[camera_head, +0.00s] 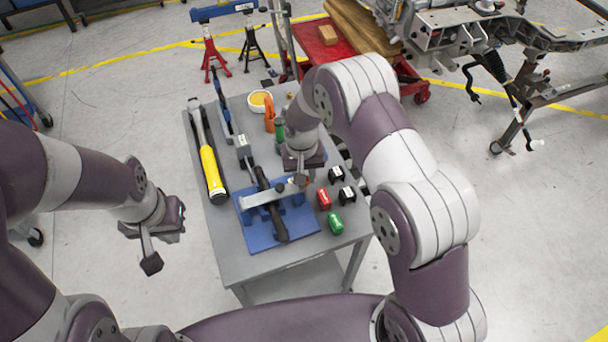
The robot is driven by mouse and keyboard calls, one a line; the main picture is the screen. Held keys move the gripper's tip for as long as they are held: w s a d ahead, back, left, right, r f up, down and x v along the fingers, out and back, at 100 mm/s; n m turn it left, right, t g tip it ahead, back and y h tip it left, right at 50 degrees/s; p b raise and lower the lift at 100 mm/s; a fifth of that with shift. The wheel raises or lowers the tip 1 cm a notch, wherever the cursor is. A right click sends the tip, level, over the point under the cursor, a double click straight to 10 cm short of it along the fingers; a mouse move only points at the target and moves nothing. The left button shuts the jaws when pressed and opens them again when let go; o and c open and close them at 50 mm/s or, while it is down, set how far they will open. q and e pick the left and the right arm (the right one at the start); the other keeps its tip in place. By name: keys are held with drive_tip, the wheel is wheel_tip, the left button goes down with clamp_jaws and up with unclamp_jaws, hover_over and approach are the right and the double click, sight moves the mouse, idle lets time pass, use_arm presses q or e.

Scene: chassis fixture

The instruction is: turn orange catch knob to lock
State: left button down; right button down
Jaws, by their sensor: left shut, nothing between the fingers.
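A blue fixture plate (297,222) lies on the grey cart top, with a grey metal bar (262,197) across it and a black rod (273,211) running under the bar. A small orange-brown spot, probably the catch knob (301,179), shows at the bar's right end. My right gripper (303,174) points down right over that end and hides part of it. I cannot tell whether its fingers touch the knob, or whether they are open or shut. My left gripper (151,262) is shut and empty, left of the cart and clear of it.
A yellow-and-black tool (211,172) lies along the cart's left edge. Red (323,199) and green (335,223) blocks and black blocks (347,195) sit right of the fixture. A yellow-topped round container (260,101) and orange-handled tool (269,115) stand behind.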

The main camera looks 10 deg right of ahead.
drive_tip(key=m, duration=0.5)
drive_tip(key=shift+w+m+b, duration=0.1)
drive_tip(key=shift+m+b, duration=0.2)
drive_tip(key=shift+r+m, duration=0.1)
drive_tip(key=shift+m, duration=2)
drive_tip(key=c, duration=0.8)
unclamp_jaws()
drive_tip(key=shift+c, duration=0.2)
wheel_tip(320, 180, up, 13)
drive_tip(key=b, duration=0.1)
drive_tip(key=shift+w+a, duration=0.15)
